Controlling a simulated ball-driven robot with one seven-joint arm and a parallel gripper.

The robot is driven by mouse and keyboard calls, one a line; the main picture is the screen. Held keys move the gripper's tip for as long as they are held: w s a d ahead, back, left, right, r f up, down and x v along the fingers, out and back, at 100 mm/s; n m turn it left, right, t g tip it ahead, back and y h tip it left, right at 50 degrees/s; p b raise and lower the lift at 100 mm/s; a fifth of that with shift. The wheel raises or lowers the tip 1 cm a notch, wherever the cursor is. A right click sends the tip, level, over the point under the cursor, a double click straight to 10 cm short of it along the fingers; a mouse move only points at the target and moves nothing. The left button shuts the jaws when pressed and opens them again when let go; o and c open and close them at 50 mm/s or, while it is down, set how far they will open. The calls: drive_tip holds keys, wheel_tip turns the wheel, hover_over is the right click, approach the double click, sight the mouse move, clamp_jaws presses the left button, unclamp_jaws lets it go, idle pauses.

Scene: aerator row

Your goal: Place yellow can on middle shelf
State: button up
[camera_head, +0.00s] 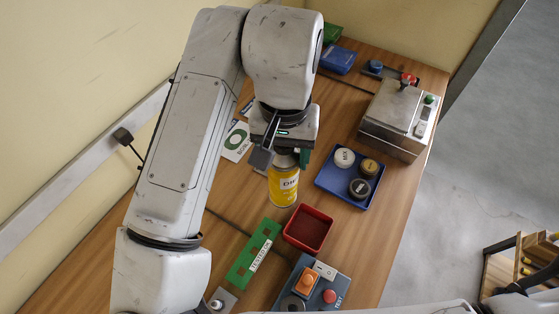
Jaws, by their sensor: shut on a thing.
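A yellow can (283,189) with a white label stands upright below my gripper (284,158), over the wooden table. My gripper points down and is shut on the can's top, with a dark finger on its left and a greenish one on its right. I cannot tell whether the can's base touches the table. A wooden rack with a dark frame (497,272) is partly in view at the lower right and holds yellow-tipped items. I cannot tell which of its levels is the middle shelf.
On the table (355,262) are a red tray (308,230), a blue tray (336,183) with three round tins, a metal box (394,122), a green strip (252,254) and a button panel (312,287). Grey floor (460,190) lies clear between table and rack.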

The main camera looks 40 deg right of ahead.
drive_tip(key=f, duration=0.3)
drive_tip(key=shift+w+a+p, duration=0.15)
drive_tip(key=shift+w+p, duration=0.25)
drive_tip(key=shift+f, duration=0.5)
drive_tip(key=shift+f, duration=0.2)
drive_tip(key=o, duration=1.5)
